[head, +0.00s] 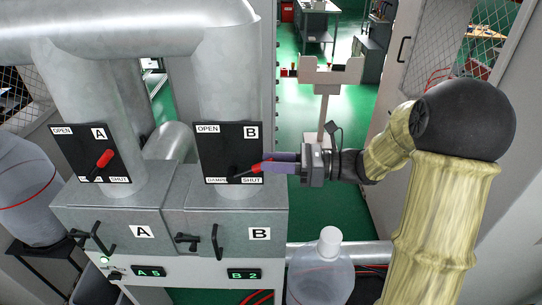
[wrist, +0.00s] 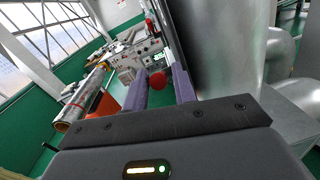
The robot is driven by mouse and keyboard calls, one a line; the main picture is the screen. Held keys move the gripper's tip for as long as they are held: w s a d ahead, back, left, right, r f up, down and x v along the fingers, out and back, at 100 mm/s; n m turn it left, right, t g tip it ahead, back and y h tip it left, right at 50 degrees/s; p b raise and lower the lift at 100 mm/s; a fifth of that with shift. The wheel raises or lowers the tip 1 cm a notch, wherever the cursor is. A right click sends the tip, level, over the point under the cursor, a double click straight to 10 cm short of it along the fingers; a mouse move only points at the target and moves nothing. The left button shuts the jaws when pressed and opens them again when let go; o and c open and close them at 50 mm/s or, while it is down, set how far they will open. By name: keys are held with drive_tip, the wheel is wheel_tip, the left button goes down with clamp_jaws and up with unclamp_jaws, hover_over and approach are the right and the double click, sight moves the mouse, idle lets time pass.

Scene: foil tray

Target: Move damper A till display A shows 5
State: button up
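Damper A's red handle (head: 104,158) sits on the black panel A (head: 75,148), tilted up to the right from its pivot near the panel's bottom, between OPEN and SHUT. Display A (head: 149,272) glows green; its digit is too small to read surely. My gripper (head: 264,163) is at panel B (head: 227,140), well right of damper A. Its purple fingers are at the red end of damper B's lever (head: 240,177). In the wrist view that red knob (wrist: 158,80) shows between the fingers, with gaps on both sides. The wrist view does not show damper A.
Display B (head: 243,274) reads B 2. Black latch handles (head: 92,236) stick out from the grey boxes below the panels. Large ducts rise behind the panels. A white-capped clear container (head: 322,275) stands at the lower right. Green floor lies open behind my gripper.

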drive_tip(key=shift+a, duration=0.5)
clamp_jaws()
